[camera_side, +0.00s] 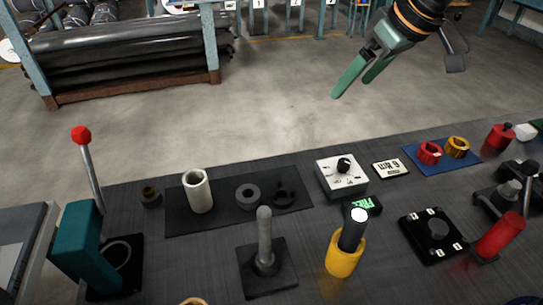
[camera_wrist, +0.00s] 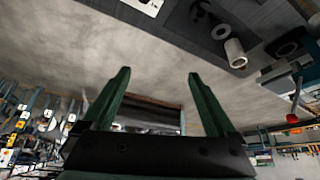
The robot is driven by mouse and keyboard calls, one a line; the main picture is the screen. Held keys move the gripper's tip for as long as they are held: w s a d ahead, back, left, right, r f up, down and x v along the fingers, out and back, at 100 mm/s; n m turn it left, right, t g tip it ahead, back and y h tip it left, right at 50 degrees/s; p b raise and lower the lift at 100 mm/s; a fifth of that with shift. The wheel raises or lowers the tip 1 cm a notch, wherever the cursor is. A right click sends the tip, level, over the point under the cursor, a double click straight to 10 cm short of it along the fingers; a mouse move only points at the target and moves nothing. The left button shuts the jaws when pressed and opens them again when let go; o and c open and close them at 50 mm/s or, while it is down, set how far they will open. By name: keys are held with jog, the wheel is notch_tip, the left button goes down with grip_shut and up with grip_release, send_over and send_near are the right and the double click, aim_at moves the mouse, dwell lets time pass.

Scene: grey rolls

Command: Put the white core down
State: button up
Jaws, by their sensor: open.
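The white core (camera_side: 197,191) is a hollow cylinder standing upright on the dark mat (camera_side: 180,222), near its left end. It also shows in the wrist view (camera_wrist: 235,53) at the upper right. My gripper (camera_side: 350,92) is high at the upper right of the side view, well above and away from the core. Its two green fingers are apart with nothing between them, as the wrist view also shows (camera_wrist: 158,75).
On the mat, a grey ring (camera_side: 248,196) and a black part (camera_side: 284,196) lie right of the core. A post on a square base (camera_side: 264,245), a white dial box (camera_side: 341,176), a yellow cup (camera_side: 345,257) and a red-knobbed lever (camera_side: 81,136) stand around the bench.

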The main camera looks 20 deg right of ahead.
jog(key=s+d+f+m+h, duration=0.1)
jog(key=s+d+m, duration=0.1)
jog(key=s+d, duration=0.5)
jog(key=s+d+m+h, duration=0.1)
jog(key=s+d+m, duration=0.1)
jog(key=s+d, duration=0.5)
jog(key=d, duration=0.5)
jog(key=shift+d+f+m, duration=0.15)
jog(key=shift+f+m, duration=0.25)
jog(key=shift+s, duration=0.1)
